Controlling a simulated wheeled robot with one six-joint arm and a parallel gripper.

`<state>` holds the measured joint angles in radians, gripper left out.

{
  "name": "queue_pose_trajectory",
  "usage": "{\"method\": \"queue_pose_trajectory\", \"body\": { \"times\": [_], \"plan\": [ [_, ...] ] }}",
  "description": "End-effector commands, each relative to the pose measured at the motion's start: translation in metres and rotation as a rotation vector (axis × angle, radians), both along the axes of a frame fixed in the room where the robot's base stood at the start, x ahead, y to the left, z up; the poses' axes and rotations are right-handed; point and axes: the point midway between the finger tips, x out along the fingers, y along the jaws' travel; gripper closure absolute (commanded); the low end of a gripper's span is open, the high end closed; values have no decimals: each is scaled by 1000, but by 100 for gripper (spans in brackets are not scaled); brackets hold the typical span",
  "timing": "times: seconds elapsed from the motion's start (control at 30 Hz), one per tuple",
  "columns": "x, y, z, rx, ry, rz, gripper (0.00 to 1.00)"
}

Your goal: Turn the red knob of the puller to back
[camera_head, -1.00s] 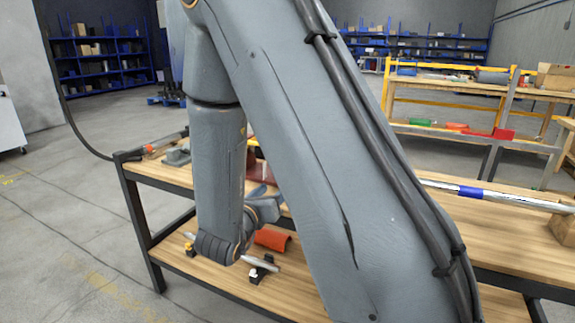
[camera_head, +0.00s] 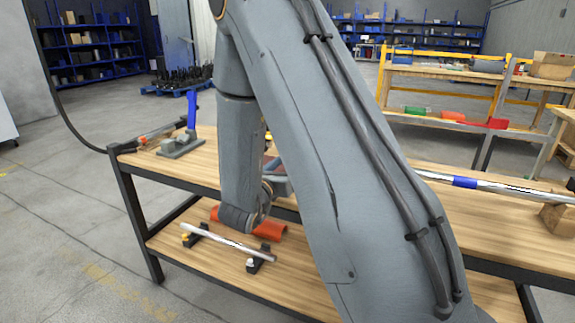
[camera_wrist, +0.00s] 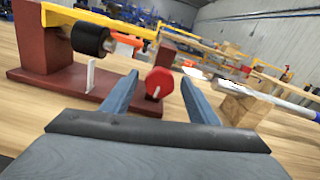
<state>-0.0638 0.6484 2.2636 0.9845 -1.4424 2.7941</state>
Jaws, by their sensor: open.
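The red knob (camera_wrist: 158,84) is a round disc with a white mark low on its face, seen near the middle of the wrist view. It sits at the right end of the puller (camera_wrist: 45,40), a dark red frame and base with a black roller and a yellow bar on top. My gripper (camera_wrist: 160,77) is open, with one grey-blue finger to each side of the knob in the picture. I cannot tell whether either finger touches it. In the head view my arm hides the puller and knob.
A grey tool with a blue handle (camera_head: 191,110) stands on the left of the upper bench. The lower shelf holds a metal rod (camera_head: 215,240) on black supports and an orange part (camera_head: 270,231). A long silver bar (camera_head: 495,186) lies at the right near a wooden block (camera_wrist: 245,105).

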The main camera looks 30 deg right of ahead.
Motion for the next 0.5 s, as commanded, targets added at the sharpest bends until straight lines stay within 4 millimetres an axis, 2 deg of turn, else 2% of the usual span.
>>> {"method": "queue_pose_trajectory", "body": {
  "times": [0.13,0.37,0.5],
  "plan": [
    [0,0,0,0,0,0,47],
    [0,0,0,0,0,0,86],
    [0,0,0,-2,3,0,87]
  ]
}}
